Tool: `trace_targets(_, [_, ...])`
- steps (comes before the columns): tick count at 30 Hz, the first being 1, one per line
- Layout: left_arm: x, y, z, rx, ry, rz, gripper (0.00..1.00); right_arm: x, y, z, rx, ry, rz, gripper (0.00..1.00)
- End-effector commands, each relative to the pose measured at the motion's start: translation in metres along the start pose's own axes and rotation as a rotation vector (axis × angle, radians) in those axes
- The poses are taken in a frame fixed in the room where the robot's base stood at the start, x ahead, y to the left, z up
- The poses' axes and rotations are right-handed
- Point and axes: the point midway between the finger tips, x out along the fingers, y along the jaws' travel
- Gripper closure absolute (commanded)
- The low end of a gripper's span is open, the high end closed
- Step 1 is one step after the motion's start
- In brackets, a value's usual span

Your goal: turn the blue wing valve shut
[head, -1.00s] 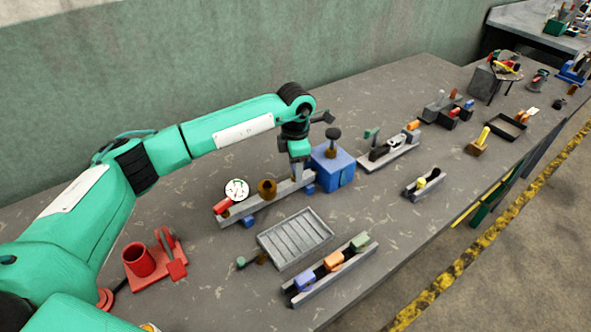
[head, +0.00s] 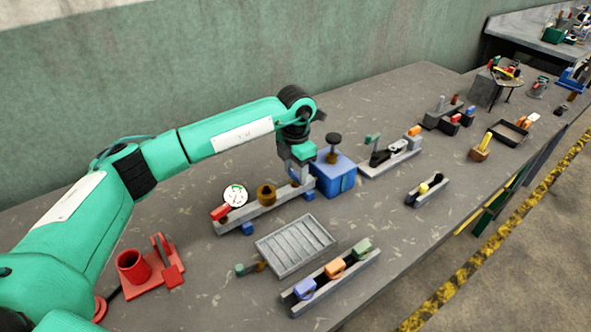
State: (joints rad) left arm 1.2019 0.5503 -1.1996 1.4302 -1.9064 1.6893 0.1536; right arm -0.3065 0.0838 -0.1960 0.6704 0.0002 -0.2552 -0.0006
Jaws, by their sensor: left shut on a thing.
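My left gripper (head: 304,175) points down at the right end of a grey pipe rail (head: 262,208), just left of a blue box (head: 337,182). It is shut on a small part there, which sits where the blue wing valve would be. The jaws hide most of this part, so its wing angle cannot be read. The rail also carries a red handle (head: 220,212) at its left end, a round white gauge (head: 235,195) and a brass cup (head: 266,194). My right gripper is out of view.
A grey ribbed tray (head: 295,246) lies in front of the rail. Nearer is a rack (head: 332,283) with blue, orange and green pieces. A red stand with a cup (head: 134,266) is at left. More fixtures stand along the bench to the right.

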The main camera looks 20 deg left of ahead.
Motion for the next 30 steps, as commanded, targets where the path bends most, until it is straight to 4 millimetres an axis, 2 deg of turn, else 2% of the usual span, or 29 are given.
trace_targets(5, [-0.001,0.001,0.0,-0.003,-0.003,0.001,0.75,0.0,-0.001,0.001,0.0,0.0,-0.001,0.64])
trace_targets(6, [-0.001,0.001,0.0,-0.004,-0.003,0.001,0.47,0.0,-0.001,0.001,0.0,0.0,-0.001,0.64])
trace_targets(9, [-0.001,0.001,0.0,-0.003,-0.002,0.001,0.31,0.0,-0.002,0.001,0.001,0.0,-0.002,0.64])
trace_targets(20, [-0.006,0.001,0.001,-0.001,-0.002,0.0,0.31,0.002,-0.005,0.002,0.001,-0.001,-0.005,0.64])
trace_targets(23, [-0.018,0.001,0.001,-0.001,-0.003,0.002,0.31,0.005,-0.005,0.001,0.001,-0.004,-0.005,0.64])
trace_targets(30, [-0.071,0.001,0.001,-0.001,-0.005,0.003,0.31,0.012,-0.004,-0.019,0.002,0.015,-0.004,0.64])
